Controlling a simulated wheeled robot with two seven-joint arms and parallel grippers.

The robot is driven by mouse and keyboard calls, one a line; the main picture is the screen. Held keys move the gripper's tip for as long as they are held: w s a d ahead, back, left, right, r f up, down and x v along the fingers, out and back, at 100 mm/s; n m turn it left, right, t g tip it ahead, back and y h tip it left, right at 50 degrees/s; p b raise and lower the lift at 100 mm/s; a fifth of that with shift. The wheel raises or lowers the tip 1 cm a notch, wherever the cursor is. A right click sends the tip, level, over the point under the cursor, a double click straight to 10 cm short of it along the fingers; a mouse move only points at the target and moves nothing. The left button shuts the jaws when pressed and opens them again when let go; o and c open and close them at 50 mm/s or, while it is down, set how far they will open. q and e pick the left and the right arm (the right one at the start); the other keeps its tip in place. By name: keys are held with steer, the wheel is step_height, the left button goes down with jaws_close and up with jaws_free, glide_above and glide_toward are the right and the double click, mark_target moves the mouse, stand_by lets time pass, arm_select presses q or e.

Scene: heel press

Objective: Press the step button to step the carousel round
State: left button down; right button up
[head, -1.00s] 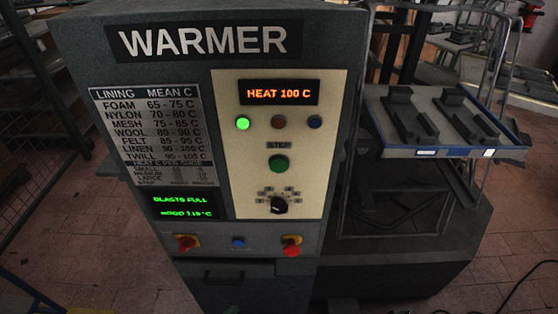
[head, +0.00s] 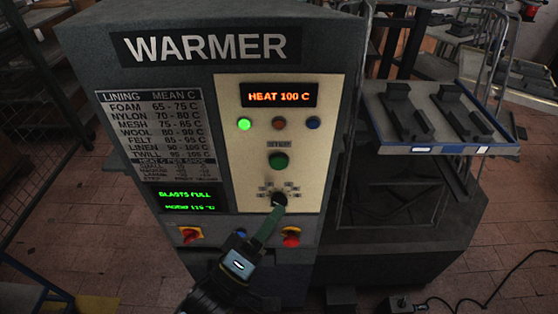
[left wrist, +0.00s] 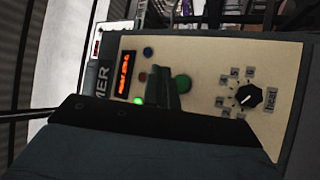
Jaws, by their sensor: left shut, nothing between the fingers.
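The green step button (head: 278,160) sits on the cream panel of the warmer, under its "STEP" label. It also shows in the left wrist view (left wrist: 182,82), just right of the fingers. My left gripper (head: 277,211) is shut and empty, its fingers pointing up at the panel. In the head view its tips are below the button, over the lower part of the black dial (head: 279,198). In the left wrist view the closed fingers (left wrist: 160,80) appear beside the button; I see no clear contact. My right gripper is not in view. I cannot identify the carousel for certain.
An orange display (head: 279,95) reads HEAT 100 C, above a lit green lamp (head: 244,124). A blue-edged tray (head: 425,149) with dark blocks stands to the right. A cable (head: 480,285) lies on the floor.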

arm_select(q)
steer(key=shift+r, duration=0.1)
stand_by(0.3)
steer(key=b, duration=0.3)
glide_toward(279, 163)
steer(key=w+d+r, duration=0.2)
steer(key=d+r, duration=0.1)
steer(key=d, duration=0.2)
steer(key=shift+w, duration=0.35)
steer(key=shift+w, duration=0.15)
stand_by(1.3)
steer(key=shift+w, duration=0.3)
